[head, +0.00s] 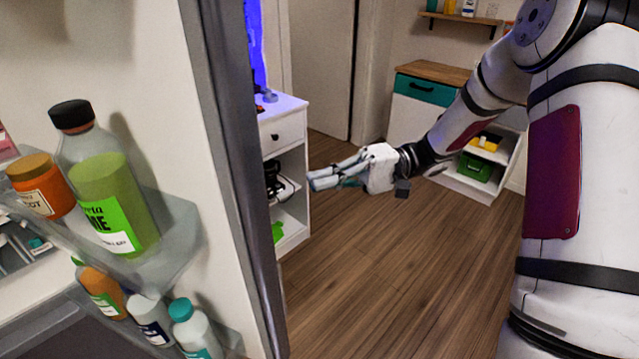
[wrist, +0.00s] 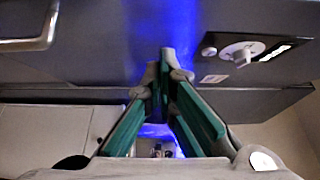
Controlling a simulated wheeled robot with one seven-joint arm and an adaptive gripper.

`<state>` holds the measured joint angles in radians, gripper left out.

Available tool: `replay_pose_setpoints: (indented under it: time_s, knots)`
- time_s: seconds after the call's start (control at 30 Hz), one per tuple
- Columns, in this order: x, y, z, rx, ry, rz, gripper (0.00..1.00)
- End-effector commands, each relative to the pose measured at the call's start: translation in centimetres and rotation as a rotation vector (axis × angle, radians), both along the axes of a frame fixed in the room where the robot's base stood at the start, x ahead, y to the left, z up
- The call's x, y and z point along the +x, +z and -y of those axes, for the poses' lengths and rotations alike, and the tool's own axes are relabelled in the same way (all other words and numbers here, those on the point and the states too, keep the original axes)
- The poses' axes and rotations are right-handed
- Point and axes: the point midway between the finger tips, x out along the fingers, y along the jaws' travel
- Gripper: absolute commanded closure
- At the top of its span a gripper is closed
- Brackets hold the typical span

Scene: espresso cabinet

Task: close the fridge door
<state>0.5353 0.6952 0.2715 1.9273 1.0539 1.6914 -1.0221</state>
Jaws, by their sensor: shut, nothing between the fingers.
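The fridge door (head: 185,110) stands open at the left of the head view, its white inner side and shelves facing me. Its grey edge (head: 240,180) runs down the picture. My gripper (head: 315,181) is right of that edge, fingers pointing left, shut and empty. In the wrist view the green-padded fingers meet at their tips (wrist: 165,58). Behind them is a dark grey panel (wrist: 110,65) with a silver handle (wrist: 30,40) and a dial (wrist: 240,52). I cannot tell whether this is the door's outer face or whether the tips touch it. The door's outer side is hidden in the head view.
A white cabinet (head: 290,135) stands behind the door's edge. A shelf unit with a green box (head: 475,167) is at the back right. Wooden floor (head: 390,265) between is clear.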

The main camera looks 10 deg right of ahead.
Motion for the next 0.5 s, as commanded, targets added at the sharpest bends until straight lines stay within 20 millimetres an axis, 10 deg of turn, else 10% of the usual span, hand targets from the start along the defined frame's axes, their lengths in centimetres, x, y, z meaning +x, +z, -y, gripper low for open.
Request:
replay_pose_setpoints:
  time_s: [0.5]
  knots:
    - [-3.4,0.2,-8.4,-0.003,0.002,-0.004,1.0]
